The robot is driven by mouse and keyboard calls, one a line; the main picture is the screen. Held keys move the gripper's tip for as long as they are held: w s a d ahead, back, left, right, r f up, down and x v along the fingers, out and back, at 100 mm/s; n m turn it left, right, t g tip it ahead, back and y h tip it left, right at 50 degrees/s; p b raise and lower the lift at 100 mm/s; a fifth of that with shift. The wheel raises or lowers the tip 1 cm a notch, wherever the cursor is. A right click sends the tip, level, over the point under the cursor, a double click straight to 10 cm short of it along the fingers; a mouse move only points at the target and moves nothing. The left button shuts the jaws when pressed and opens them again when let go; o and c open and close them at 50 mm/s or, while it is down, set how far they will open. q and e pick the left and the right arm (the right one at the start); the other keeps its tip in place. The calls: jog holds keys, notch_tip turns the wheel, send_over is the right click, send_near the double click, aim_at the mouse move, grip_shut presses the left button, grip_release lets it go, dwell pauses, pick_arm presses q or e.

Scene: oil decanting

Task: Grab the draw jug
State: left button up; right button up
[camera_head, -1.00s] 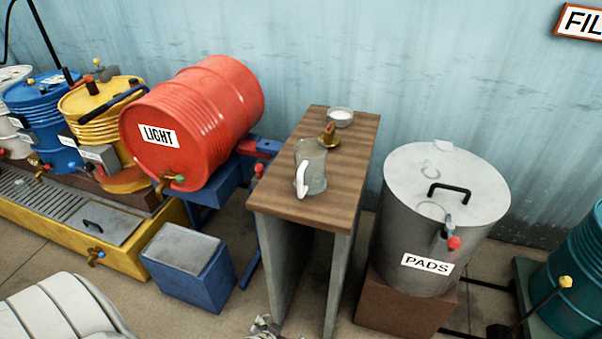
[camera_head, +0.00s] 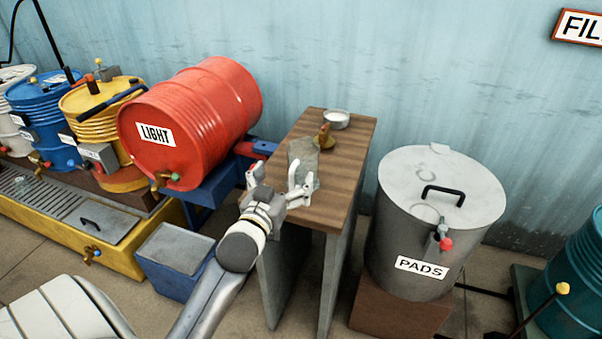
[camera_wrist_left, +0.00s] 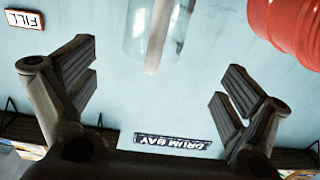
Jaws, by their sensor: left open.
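The clear jug (camera_head: 303,153) stands upright on the wooden top of a narrow table, partly hidden behind my left gripper (camera_head: 278,172). My left gripper is open, at the table's near left edge, in front of the jug. In the left wrist view, which is upside down, the jug (camera_wrist_left: 143,22) shows at the top middle with its pale handle (camera_wrist_left: 156,45). The open fingers of my left gripper (camera_wrist_left: 158,62) stand wide on either side of that handle. I see no finger closed on it. My right gripper is not in view.
On the narrow table (camera_head: 340,170), a brass piece (camera_head: 322,138) and a small pale dish (camera_head: 336,120) stand behind the jug. A red drum (camera_head: 195,120) lies close on the left. A grey PADS bin (camera_head: 430,230) stands to the right.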

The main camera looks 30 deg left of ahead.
aim_at(298, 161)
pick_arm(q)
jog(key=x, duration=0.4)
jog(key=shift+d+r, duration=0.15)
jog(key=w+p, duration=0.1)
jog(key=w, duration=0.2)
jog(key=shift+w, duration=0.3)
jog(key=shift+w+a, duration=0.25)
jog(key=shift+w, duration=0.2)
jog(key=c, duration=1.5)
jog(key=shift+r, duration=0.1)
